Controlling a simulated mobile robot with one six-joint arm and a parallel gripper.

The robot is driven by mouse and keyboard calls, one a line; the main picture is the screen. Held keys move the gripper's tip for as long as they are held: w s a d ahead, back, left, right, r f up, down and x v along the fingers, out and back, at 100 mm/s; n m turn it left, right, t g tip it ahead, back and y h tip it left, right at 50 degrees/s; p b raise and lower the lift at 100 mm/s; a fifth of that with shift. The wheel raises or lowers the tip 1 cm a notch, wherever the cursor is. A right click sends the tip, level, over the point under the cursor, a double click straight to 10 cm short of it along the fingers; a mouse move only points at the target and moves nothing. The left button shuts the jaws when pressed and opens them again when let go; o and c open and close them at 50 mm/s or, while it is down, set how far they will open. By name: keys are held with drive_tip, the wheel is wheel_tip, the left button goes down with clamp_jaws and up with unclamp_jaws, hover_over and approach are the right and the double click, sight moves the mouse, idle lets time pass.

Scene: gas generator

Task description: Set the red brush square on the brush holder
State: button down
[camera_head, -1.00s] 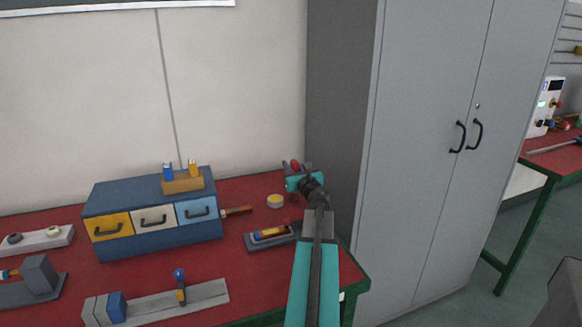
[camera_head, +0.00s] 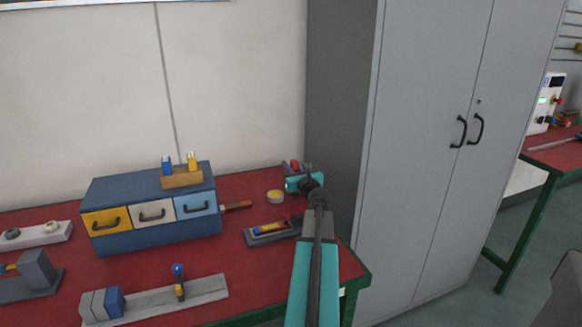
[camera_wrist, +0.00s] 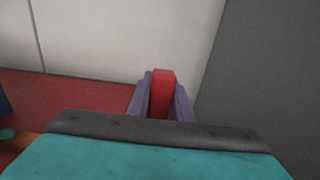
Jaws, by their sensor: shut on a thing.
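The red brush (camera_wrist: 162,92) is held upright between the two fingers of my gripper (camera_wrist: 162,104) in the wrist view. In the head view the red brush shows as a small red piece (camera_head: 294,166) at my gripper (camera_head: 292,168), over the back right of the red bench. What looks like the brush holder is a tan block (camera_head: 182,179) on top of the blue drawer box, left of my gripper and well apart from it. A blue piece (camera_head: 167,165) and a yellow piece (camera_head: 191,161) stand on it. The lower end of the red brush is hidden.
The blue drawer box (camera_head: 160,229) stands on the red bench. A round yellow-topped tin (camera_head: 275,196) and a grey tray (camera_head: 262,239) lie between it and my arm. A grey cabinet (camera_head: 430,130) stands close on the right. A wall is behind.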

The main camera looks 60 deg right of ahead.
drive_tip(key=shift+f, duration=0.25)
drive_tip(key=c, duration=1.5)
unclamp_jaws()
drive_tip(key=shift+a, duration=0.1)
